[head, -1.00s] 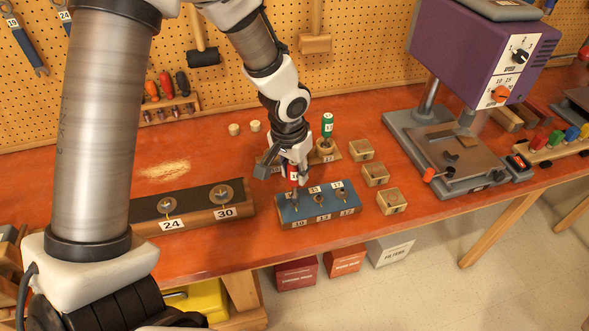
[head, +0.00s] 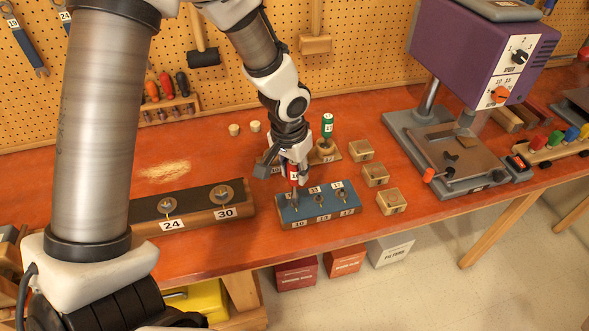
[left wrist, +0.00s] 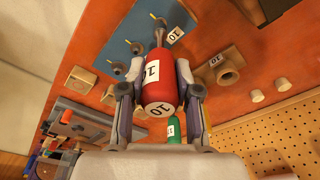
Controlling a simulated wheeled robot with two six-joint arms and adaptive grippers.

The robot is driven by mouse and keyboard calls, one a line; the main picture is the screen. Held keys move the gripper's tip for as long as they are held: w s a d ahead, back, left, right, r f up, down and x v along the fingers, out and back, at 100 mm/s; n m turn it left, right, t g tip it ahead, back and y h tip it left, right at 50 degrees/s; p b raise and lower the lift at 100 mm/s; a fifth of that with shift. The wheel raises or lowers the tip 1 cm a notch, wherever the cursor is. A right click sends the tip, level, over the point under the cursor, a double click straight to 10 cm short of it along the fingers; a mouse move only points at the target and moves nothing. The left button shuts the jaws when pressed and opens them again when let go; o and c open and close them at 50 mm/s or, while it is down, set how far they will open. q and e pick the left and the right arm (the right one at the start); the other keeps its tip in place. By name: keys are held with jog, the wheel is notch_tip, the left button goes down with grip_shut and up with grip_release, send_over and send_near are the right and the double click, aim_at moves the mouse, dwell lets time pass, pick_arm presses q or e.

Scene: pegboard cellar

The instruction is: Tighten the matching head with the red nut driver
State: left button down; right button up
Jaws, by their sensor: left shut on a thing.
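My left gripper (head: 291,171) is shut on the red nut driver (head: 293,174), whose handle is marked 10. In the left wrist view the red nut driver (left wrist: 160,85) sits between both fingers, with its shaft pointing at the blue block. The blue block (head: 327,212) has several metal heads with tags reading 10, 13 and 17. The driver's tip is at or just over the head tagged 10 (left wrist: 175,34); I cannot tell whether it is seated. The green nut driver (head: 327,125) stands upright in a wooden holder behind. My right gripper is not in view.
A long dark-topped block (head: 190,207) with heads marked 24 and 30 lies to the left. Small wooden boxes (head: 391,201) stand right of the blue block. A purple drill press (head: 470,50) stands further right. The bench's front edge is close to the blue block.

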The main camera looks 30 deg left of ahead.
pick_arm(q)
jog(key=shift+f+b, duration=0.7)
jog(key=shift+f, duration=0.05)
dwell(0.4)
jog(key=shift+r+m+p, duration=0.2)
jog(key=shift+m+p, duration=0.4)
jog(key=shift+p, duration=0.3)
jog(key=m+p, duration=0.4)
jog(key=p, duration=0.1)
jog(key=shift+f+h+p, duration=0.1)
jog(key=shift+h+p, duration=0.3)
jog(key=shift+f+m+p, duration=0.1)
jog(key=shift+m+p, duration=0.25)
jog(key=shift+m, duration=0.15)
jog(key=shift+f, duration=0.1)
